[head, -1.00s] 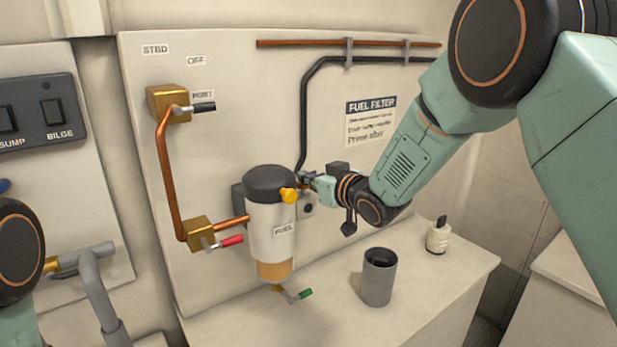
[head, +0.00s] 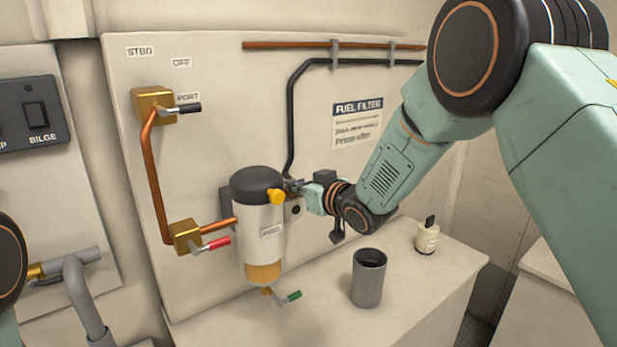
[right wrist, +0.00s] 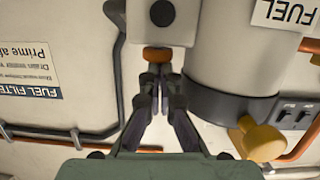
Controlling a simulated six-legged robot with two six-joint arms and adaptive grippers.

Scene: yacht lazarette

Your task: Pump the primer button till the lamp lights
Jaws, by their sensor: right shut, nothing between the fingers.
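The primer button is an orange-brown cap (right wrist: 158,54) on a small pale box (right wrist: 185,30) beside the fuel filter (head: 262,215). A dark round disc, which looks like the lamp (right wrist: 162,13), is on that box's face. It shows no glow, and is also dark in the head view (head: 295,209). My right gripper (head: 290,186) is shut and empty, its fingertips (right wrist: 158,75) at the cap. They seem to touch it, but I cannot tell how far it is pressed. In the head view the fingers hide the cap. My left gripper is out of view.
A yellow knob (head: 277,196) sticks out of the filter close to my right fingers. Red (head: 217,243) and green (head: 293,296) valve handles are near the filter. A grey cup (head: 368,280) and a small bottle (head: 427,238) stand on the bench below my right arm.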

